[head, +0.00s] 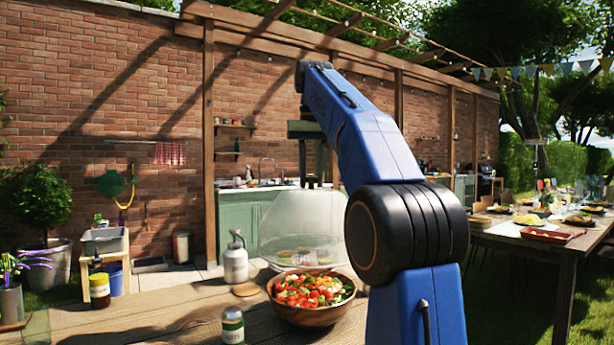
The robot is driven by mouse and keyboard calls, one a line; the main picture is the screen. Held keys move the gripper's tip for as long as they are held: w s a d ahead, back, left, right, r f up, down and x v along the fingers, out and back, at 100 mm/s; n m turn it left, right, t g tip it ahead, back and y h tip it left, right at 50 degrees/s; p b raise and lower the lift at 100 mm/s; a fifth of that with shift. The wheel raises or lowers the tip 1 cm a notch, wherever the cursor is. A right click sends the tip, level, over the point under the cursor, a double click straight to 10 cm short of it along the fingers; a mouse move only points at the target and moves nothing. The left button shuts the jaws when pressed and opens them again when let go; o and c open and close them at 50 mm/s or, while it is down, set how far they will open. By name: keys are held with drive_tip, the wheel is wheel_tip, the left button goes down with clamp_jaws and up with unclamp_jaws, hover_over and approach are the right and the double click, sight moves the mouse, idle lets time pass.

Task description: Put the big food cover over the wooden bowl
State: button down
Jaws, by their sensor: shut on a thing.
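The big food cover (291,222) is a pale, see-through dome, upright, just behind the wooden bowl. My gripper (316,184) is above it, shut on the top of the cover; the exact grip is small and partly dark. I cannot tell whether the cover's lower edge touches the table. Small round food items show through its lower part. The wooden bowl (311,316) stands uncovered on the near table, filled with chopped red, green and white salad. My arm passes in front at the right and hides part of the scene beside the cover.
A white spray bottle (236,264) and a flat wooden disc (245,289) stand left of the bowl. The wooden table (160,309) is clear between the jars.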

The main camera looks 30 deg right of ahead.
sight(313, 191)
wheel_tip(313, 191, down, 20)
drive_tip(key=shift+r, duration=0.25)
idle(2.2)
drive_tip(key=shift+s+f, duration=0.15)
drive_tip(key=shift+f, duration=0.7)
idle(0.8)
drive_tip(key=c, duration=1.4)
unclamp_jaws()
drive_tip(key=shift+c, duration=0.2)
drive_tip(key=shift+o, duration=0.5)
drive_tip(key=r, duration=0.6)
drive_tip(key=s+r, duration=0.1)
drive_tip(key=r, duration=0.5)
drive_tip(key=s+a+r, duration=0.1)
drive_tip(key=r, duration=0.6)
drive_tip(key=shift+s, duration=0.2)
drive_tip(key=shift+a, duration=0.1)
